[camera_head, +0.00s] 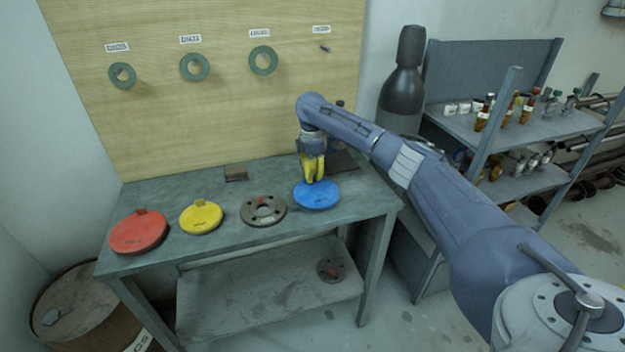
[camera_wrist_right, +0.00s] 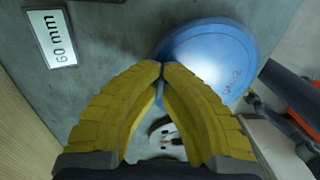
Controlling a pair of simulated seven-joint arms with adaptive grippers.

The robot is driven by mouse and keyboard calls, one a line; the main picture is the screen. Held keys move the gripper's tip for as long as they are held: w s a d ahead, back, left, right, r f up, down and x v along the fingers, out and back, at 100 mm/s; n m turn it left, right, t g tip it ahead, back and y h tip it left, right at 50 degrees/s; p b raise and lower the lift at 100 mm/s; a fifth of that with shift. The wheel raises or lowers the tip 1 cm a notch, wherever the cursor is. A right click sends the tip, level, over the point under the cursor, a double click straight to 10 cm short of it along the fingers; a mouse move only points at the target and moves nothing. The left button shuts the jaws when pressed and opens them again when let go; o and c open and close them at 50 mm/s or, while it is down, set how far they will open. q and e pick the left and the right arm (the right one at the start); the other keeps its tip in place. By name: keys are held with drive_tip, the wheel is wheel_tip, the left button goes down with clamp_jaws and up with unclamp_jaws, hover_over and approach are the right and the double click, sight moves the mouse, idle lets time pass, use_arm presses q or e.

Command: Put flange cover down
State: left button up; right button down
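The blue flange cover (camera_head: 317,196) is at the right end of the workbench, flat or nearly flat at the bench top. It also shows in the right wrist view (camera_wrist_right: 215,60). My right gripper (camera_head: 313,180) reaches down from above to its far edge. The yellow fingertips meet at the cover's edge in the wrist view (camera_wrist_right: 163,68); the grip point itself is hidden between them. A red cover (camera_head: 138,233) and a yellow cover (camera_head: 201,218) lie on the left of the bench, each with a tab at its far edge. My left gripper is not in view.
A rusty flange (camera_head: 264,211) lies between the yellow and blue covers. Another flange (camera_head: 331,270) lies on the lower shelf. A wooden board (camera_head: 220,110) with green rings stands behind. A dark gas cylinder (camera_head: 402,90) and a shelf rack (camera_head: 535,125) stand right.

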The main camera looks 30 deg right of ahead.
drive_tip(key=shift+f, duration=0.65)
drive_tip(key=shift+f, duration=0.15)
drive_tip(key=c, duration=1.6)
unclamp_jaws()
wheel_tip(320, 180, up, 12)
drive_tip(key=shift+w, duration=0.3)
drive_tip(key=shift+d, duration=0.1)
